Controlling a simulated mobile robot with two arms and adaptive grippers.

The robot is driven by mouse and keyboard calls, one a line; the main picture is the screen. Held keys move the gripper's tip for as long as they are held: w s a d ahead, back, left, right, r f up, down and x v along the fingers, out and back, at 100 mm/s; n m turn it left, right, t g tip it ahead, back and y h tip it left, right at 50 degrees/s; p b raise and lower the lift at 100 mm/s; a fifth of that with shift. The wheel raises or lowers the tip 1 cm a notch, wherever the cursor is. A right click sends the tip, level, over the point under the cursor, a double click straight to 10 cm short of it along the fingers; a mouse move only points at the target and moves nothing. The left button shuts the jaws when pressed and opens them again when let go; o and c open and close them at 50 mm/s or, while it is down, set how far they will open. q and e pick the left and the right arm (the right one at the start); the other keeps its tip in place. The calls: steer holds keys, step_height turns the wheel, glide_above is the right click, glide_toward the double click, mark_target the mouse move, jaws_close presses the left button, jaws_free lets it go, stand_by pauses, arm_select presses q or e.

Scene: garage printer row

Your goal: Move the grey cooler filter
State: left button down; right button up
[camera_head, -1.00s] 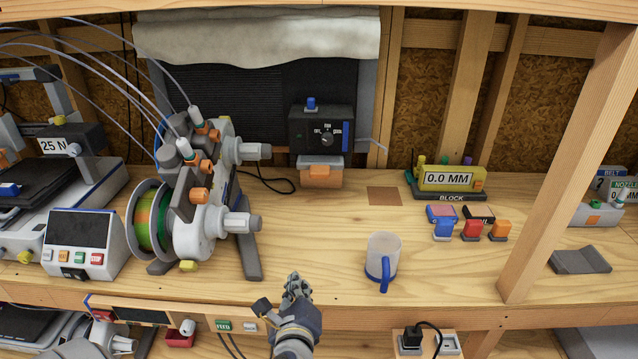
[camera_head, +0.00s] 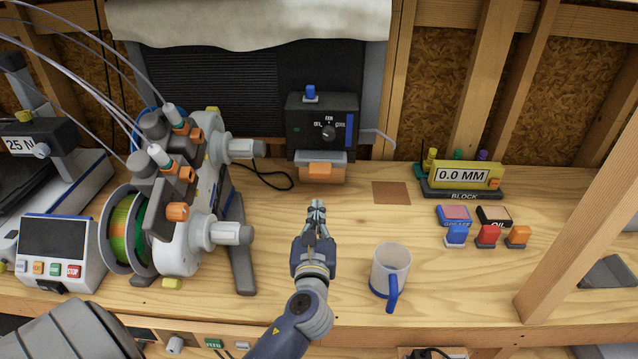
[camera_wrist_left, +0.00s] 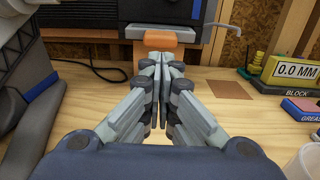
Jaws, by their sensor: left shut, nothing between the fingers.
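The grey piece with an orange front tab (camera_head: 320,158) sits under the black dial box (camera_head: 322,122) at the back of the bench; I take it as the grey cooler filter. Its orange tab (camera_wrist_left: 168,37) also shows in the left wrist view, partly behind my fingertips. My left gripper (camera_head: 317,204) is shut and empty, above the bench in front of the filter and pointing at it. In the left wrist view its fingertips (camera_wrist_left: 162,60) meet just below the orange tab; I cannot tell whether they touch it. My right gripper is not in view.
A filament spool machine (camera_head: 185,205) stands close on the left. A white mug with blue handle (camera_head: 391,265) stands right of my arm. A brown square (camera_head: 391,192) lies right of the filter. A yellow gauge block (camera_head: 462,176) and small coloured blocks are further right. Bench between is clear.

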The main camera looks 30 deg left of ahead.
arm_select(q)
glide_toward(319, 175)
steer(key=w+a+f, duration=0.1)
steer(key=w+a, duration=0.1)
steer(key=w, duration=0.1)
steer(key=p+x, duration=0.1)
steer(key=x, duration=0.3)
steer(key=shift+w, duration=0.15)
steer(key=p+x, duration=0.1)
steer(key=x, duration=0.3)
steer(key=shift+f, duration=0.2)
steer(key=shift+r, duration=0.1)
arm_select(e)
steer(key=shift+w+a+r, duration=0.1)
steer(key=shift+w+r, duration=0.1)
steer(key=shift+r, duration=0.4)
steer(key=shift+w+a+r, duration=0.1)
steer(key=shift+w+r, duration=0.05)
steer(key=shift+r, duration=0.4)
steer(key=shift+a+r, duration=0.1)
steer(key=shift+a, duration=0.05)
